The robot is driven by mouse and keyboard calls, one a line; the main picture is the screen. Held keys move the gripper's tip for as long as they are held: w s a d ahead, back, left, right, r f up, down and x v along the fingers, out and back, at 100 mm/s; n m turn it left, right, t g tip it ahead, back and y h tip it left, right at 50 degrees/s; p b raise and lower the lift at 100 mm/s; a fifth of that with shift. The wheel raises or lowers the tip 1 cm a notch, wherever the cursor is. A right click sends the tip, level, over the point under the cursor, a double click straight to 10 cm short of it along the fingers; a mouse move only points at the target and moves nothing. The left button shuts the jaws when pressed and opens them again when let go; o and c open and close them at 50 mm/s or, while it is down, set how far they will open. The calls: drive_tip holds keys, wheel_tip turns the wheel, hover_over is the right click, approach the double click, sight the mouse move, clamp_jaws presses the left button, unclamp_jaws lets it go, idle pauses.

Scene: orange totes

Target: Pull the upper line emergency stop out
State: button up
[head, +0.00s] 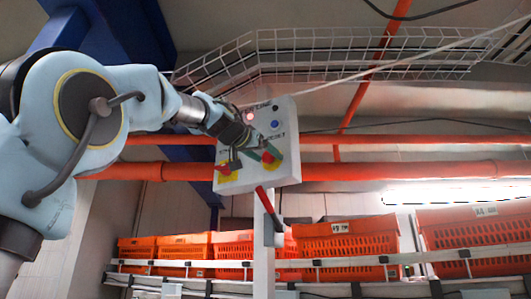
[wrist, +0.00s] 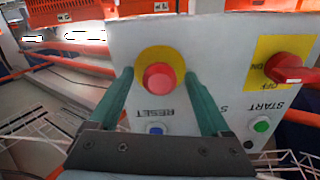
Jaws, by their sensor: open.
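A light grey control box (head: 285,125) stands on a post in the head view. Its face (wrist: 215,40) fills the middle of the wrist view, with lettering upside down. The emergency stop (wrist: 160,82) is a round red button on a yellow disc. My gripper (wrist: 158,75) is open, with one green finger to each side of the button. I cannot tell whether the fingers touch it. In the head view my gripper (head: 252,156) is in front of the box and partly hides the button.
A red rotary switch (wrist: 287,70) on a yellow plate is beside the emergency stop. A green button (wrist: 262,124) and a blue button (wrist: 156,129) are nearby. Orange totes (head: 345,240) line a rack behind. Orange pipes (head: 400,170) and a wire cable tray (head: 370,50) run behind the box.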

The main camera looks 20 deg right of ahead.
clamp_jaws()
idle(0.7)
idle(0.3)
